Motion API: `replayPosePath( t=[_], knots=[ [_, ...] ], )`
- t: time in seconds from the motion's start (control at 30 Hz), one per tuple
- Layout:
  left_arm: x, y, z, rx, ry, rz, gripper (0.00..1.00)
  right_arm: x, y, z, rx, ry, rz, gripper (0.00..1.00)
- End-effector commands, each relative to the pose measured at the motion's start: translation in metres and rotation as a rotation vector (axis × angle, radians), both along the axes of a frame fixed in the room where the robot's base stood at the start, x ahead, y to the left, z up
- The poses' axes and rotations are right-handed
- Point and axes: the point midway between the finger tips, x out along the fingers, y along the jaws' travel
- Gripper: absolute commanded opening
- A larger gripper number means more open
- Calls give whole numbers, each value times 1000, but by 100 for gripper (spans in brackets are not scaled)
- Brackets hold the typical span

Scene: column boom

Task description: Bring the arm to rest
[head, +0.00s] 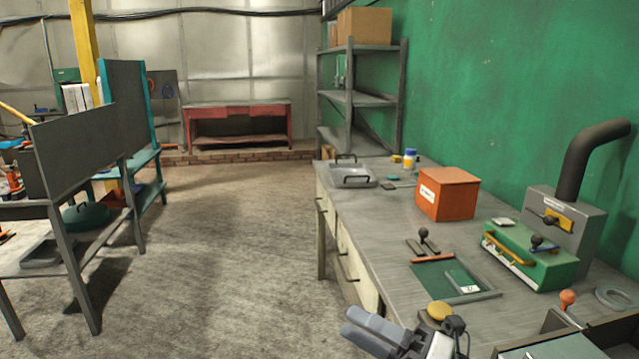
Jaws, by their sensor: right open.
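My right gripper (350,322) shows at the bottom of the head view, low and just in front of the workbench's near left edge. Its grey fingers point left, it is open, and I see nothing between them. The rest of my right arm is mostly cut off by the bottom edge. My left gripper is not in view. The grey workbench (385,222) runs along the green wall to the right of the gripper. A yellow round knob (439,310) shows just beyond the gripper; I cannot tell whether they touch.
A dark rack (85,140) stands left. The floor (220,250) between is clear.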

Motion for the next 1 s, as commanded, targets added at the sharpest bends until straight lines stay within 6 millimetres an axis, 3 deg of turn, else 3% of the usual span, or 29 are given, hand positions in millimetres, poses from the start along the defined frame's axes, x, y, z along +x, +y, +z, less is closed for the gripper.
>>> replayPosePath(
  t=[0.03, 0.13, 0.23, 0.4, 0.57, 0.6, 0.63, 0.8, 1.0],
  knots=[
    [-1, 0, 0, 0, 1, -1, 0, 1, -10, -24, 169, 225, -92, 50],
    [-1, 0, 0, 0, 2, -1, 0, -1, -42, -83, 482, 663, -290, 50],
    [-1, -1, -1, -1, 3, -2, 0, -23, -68, -150, 724, 1028, -466, 50],
    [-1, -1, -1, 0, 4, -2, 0, -84, -91, -239, 1008, 1475, -702, 50],
    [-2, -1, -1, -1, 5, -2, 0, -153, -97, -296, 1207, 1792, -891, 50],
    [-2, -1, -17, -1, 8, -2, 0, -160, -96, -313, 1236, 1829, -907, 50],
    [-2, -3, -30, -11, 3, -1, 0, -154, -94, -323, 1235, 1816, -884, 50],
    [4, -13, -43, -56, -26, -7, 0, -149, -86, -340, 1252, 1819, -828, 50],
    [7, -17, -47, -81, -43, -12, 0, -146, -81, -344, 1265, 1824, -791, 50]
  ],
)
